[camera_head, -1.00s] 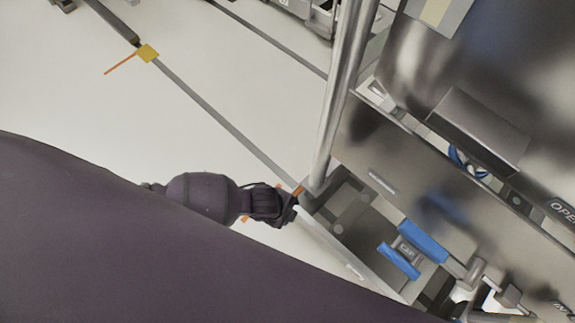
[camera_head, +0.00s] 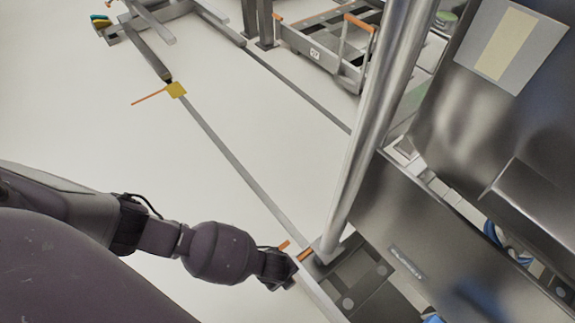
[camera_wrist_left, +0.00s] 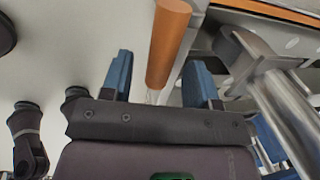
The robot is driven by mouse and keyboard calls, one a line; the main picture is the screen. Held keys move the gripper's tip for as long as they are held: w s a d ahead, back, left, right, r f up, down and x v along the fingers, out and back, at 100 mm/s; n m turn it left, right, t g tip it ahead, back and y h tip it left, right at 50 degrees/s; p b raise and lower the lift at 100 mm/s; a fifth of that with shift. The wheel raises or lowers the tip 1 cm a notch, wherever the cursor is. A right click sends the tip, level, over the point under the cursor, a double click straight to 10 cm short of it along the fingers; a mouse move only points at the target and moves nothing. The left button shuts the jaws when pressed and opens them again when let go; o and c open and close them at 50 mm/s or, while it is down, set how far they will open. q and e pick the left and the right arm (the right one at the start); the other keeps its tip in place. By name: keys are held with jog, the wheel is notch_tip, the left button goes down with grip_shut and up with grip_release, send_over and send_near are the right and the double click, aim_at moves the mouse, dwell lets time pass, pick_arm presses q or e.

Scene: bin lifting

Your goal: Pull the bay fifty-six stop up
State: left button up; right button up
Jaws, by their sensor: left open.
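An orange bar (camera_wrist_left: 168,45), which looks like the stop's handle, stands between the two blue fingers of my left gripper (camera_wrist_left: 158,75) in the left wrist view. The fingers are apart, with a gap visible on the left side of the bar. In the head view my left gripper (camera_head: 281,268) is at the foot of a steel post, by a small orange piece (camera_head: 305,255) on the floor rail's end. The fingers are hard to make out there. No bay number is readable. My right gripper is not in view.
A steel post (camera_head: 372,130) and a large metal machine (camera_head: 420,225) stand just right of my left gripper. A grey floor rail (camera_head: 232,165) runs to a yellow plate (camera_head: 176,90) with an orange bar. Pale floor (camera_head: 110,130) is clear on the left.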

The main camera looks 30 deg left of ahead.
pick_arm(q)
jog(key=shift+w+d+f+b, duration=0.1)
jog(key=shift+w+f+b, duration=0.05)
jog(key=shift+f, duration=0.25)
jog(key=shift+w+f+b, duration=0.1)
jog(key=shift+f+b, duration=0.05)
jog(key=shift+f, duration=0.25)
grip_shut()
jog(key=shift+r, duration=0.15)
